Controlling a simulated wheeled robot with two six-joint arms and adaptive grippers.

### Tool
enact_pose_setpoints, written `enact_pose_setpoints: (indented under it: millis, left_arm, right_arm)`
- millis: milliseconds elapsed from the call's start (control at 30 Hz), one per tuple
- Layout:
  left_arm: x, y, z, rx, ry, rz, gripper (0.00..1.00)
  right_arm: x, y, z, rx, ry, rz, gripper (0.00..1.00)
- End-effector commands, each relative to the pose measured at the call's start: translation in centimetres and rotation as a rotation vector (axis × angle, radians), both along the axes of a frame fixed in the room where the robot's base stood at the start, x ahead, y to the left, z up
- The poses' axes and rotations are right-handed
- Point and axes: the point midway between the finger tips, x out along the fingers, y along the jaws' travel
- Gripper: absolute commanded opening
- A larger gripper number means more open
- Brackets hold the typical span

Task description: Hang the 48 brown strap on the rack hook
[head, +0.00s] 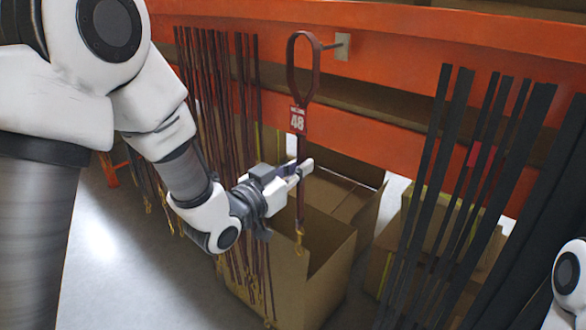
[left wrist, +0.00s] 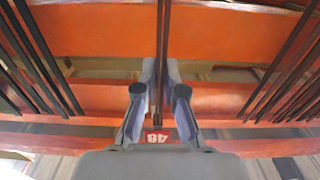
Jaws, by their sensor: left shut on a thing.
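The brown strap (head: 301,147) hangs upright with a red tag (head: 297,120) reading 48 and an open loop (head: 291,66) above it. My left gripper (head: 304,170) is shut on the strap below the tag; a brass clip (head: 299,240) dangles beneath. The rack hook (head: 331,46) sticks out from a pale plate on the orange beam. In the left wrist view the strap (left wrist: 162,60) runs between the fingers (left wrist: 159,100), with the tag upside down (left wrist: 157,137). My right gripper is out of view.
Several brown straps (head: 222,90) hang on the left and several black straps (head: 450,130) on the right of the orange beam (head: 400,55). Open cardboard boxes (head: 325,275) stand below. The beam around the hook is clear.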

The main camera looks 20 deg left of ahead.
Motion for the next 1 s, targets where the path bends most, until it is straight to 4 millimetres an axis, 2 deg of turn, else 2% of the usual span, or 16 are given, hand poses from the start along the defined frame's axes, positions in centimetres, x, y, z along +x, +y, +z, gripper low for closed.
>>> enact_pose_setpoints:
  millis: [933, 1000]
  left_arm:
    - [6.4, -2.4, -0.4, 0.000, -0.002, -0.001, 0.00]
    - [6.7, -2.5, -1.2, 0.000, -0.001, 0.000, 0.00]
  right_arm:
    - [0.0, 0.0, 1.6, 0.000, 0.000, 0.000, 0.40]
    - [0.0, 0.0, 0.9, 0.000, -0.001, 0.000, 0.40]
